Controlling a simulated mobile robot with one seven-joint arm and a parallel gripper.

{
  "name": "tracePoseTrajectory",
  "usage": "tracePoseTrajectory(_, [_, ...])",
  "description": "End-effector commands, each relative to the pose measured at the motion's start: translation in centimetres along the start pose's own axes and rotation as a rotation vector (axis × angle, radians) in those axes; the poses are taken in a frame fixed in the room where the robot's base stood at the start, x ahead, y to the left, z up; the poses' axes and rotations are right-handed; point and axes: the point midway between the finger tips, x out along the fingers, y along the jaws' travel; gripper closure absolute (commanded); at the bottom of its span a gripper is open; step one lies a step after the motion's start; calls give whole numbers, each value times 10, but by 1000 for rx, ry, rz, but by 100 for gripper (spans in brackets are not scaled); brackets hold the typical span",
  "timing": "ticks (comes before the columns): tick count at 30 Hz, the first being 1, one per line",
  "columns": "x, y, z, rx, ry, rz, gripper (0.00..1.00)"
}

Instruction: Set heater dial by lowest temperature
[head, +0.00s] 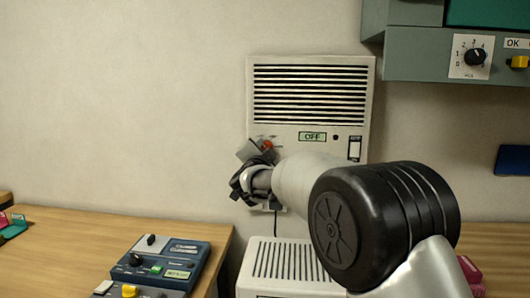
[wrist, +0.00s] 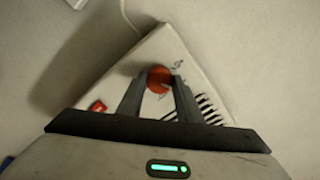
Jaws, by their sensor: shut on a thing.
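The heater (head: 311,70) is a white wall unit with dark vent slots across its upper part. Its small green display (head: 312,136) reads OFF, and a pale rocker switch (head: 354,148) is at its right. The red-orange heater dial (head: 268,145) is at the unit's lower left, partly hidden by my gripper (head: 258,157). In the wrist view the round dial (wrist: 159,78) sits between the two dark fingertips of my gripper (wrist: 157,84), which are shut on it. Marks around the dial are too small to read. No temperature reading is legible.
A wooden bench (head: 60,245) at the left holds a blue instrument (head: 165,262). A white vented box (head: 285,262) stands below the heater. A grey-green cabinet (head: 420,66) at upper right carries a black numbered knob (head: 475,57). A red button (wrist: 97,107) shows beside my gripper.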

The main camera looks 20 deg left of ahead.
Motion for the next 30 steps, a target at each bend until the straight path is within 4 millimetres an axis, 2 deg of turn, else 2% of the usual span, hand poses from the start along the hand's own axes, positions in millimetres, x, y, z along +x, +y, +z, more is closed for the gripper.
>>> tracePoseTrajectory(5, [0, 0, 1, -1, -1, 1, 90])
tracePoseTrajectory(6, [0, 1, 1, -1, -1, 1, 63])
tracePoseTrajectory(9, [0, 0, 1, -1, -1, 1, 49])
tracePoseTrajectory(20, [-5, 0, 0, -2, -1, 0, 49])
tracePoseTrajectory(25, [-30, -1, 0, -3, -3, -1, 49])
tracePoseTrajectory(30, [-72, -2, 0, -3, -3, -1, 49])
